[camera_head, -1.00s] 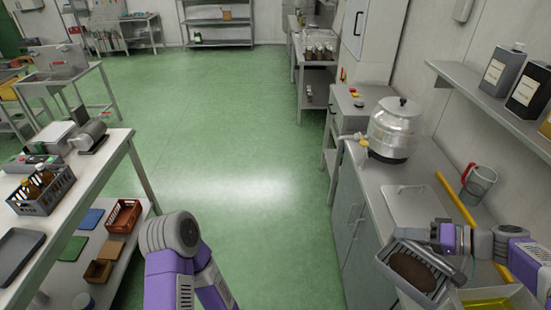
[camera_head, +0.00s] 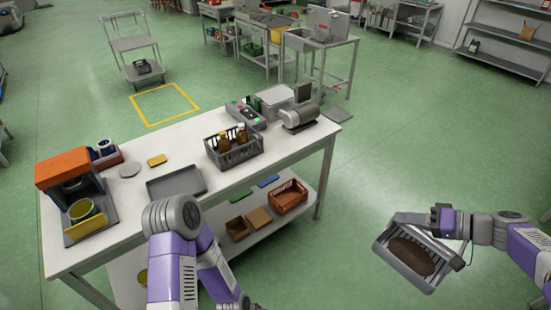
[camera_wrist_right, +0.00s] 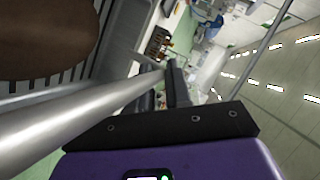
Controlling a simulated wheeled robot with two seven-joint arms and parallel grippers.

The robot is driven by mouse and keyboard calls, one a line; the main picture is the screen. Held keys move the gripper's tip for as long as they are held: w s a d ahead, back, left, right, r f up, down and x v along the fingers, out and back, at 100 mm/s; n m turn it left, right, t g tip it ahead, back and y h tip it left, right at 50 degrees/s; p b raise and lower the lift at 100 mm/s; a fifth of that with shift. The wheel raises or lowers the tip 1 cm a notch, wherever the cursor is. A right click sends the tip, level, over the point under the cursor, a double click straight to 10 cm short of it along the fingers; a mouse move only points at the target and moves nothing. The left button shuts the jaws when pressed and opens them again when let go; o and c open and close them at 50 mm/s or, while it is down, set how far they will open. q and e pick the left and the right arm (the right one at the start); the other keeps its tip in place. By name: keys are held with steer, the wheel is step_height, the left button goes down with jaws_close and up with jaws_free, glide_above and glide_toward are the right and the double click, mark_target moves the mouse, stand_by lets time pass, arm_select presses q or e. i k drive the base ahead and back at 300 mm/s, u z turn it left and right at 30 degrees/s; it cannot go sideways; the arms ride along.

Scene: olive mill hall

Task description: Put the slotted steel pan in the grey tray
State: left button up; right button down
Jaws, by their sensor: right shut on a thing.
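The slotted steel pan (camera_head: 387,252) hangs in the air over the green floor at the right of the head view, tilted, with a brown oval thing (camera_head: 412,256) in it. My right gripper (camera_head: 436,218) is shut on the pan at its upper rim side. The pan's slots (camera_wrist_right: 62,78) and the brown thing (camera_wrist_right: 45,38) also show close up in the right wrist view. The grey tray (camera_head: 176,183) lies on the white table, left of and apart from the pan, and looks empty. My left arm stands in front of the table; its gripper is not clearly seen.
On the white table (camera_head: 133,190), a grey crate of bottles (camera_head: 234,148) stands right of the tray, and an orange-topped machine (camera_head: 72,180) stands left. A lower shelf holds a red-brown crate (camera_head: 288,196). Open green floor lies between table and pan.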

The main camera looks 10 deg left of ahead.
mark_target(177, 189)
steer(key=u, duration=0.8)
steer(key=i, duration=1.35)
steer(key=u, duration=1.5)
steer(key=i, duration=0.35)
steer(key=u, duration=0.35)
